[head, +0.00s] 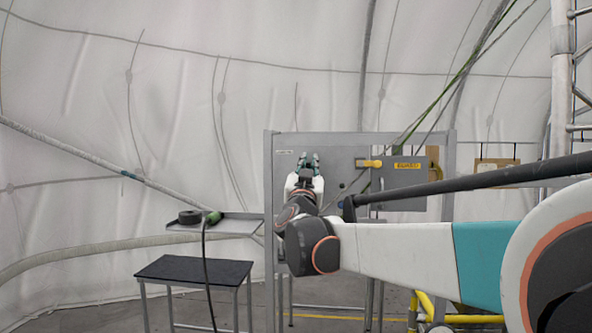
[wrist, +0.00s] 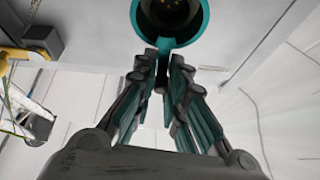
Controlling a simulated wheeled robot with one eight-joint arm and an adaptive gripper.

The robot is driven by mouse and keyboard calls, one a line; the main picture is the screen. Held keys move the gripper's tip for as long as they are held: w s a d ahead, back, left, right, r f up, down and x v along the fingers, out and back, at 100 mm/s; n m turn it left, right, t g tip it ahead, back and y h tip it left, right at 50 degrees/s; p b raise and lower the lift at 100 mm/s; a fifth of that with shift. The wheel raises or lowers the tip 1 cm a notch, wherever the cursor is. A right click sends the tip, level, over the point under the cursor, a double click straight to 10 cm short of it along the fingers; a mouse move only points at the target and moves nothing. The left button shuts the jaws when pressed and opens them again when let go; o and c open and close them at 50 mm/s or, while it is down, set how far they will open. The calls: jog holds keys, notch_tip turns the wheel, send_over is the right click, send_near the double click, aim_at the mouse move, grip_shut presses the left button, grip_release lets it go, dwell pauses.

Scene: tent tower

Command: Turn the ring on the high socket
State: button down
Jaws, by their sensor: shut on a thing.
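The high socket (wrist: 170,8) shows in the wrist view at the top middle, with a dark round opening and small contacts inside. A teal ring (wrist: 137,22) surrounds it, and its top is cut off by the picture edge. My gripper (wrist: 165,57) is shut on the lower edge of the ring, its fingers drawn together around a small teal part there. In the head view my gripper (head: 309,163) is up against the grey panel (head: 340,148), near its upper left. My own wrist hides most of the socket and ring there.
A yellow handle (head: 368,163) and a grey box with a yellow label (head: 406,166) sit on the panel to the right. At left, a small shelf (head: 235,228) holds a black coil (head: 189,217) and a green-ended cable (head: 213,218). A black-topped table (head: 190,270) stands below.

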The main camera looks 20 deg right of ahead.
jog(key=shift+m+h, duration=0.4)
jog(key=shift+m, duration=0.1)
jog(key=c, duration=1.6)
grip_release()
jog(key=shift+c, duration=0.2)
jog(key=r+v, duration=0.1)
jog(key=v, duration=1.1)
jog(key=s+a+f+n+g+y+b, duration=0.2)
jog(key=s+f+n+y+b, duration=0.3)
jog(key=f, duration=0.6)
jog(key=s+a+f+n+g+y+b, duration=0.1)
jog(key=s+a+f+g+y+b, duration=0.15)
jog(key=f+b, duration=0.65)
jog(key=s+a+f+n+g+y+b, duration=0.1)
jog(key=s+a+f+n+y+b, duration=0.3)
jog(key=f, duration=1)
jog(key=s+d+f+m+g+b, duration=0.1)
jog(key=s+d+f+g+b, duration=0.1)
jog(key=s+f, duration=0.4)
jog(key=s+d+f+m+g+h+b, duration=0.1)
jog(key=s+d+f+g+b, duration=0.2)
jog(key=f, duration=1.2)
jog(key=s+d+f+g+b, duration=0.2)
jog(key=s+f+g+b, duration=0.2)
jog(key=s+f+b, duration=0.3)
jog(key=s+f, duration=0.4)
jog(key=shift+d+f+m+h+b, duration=0.2)
jog(key=shift+f+m+h+b, duration=0.15)
jog(key=shift+m, duration=0.05)
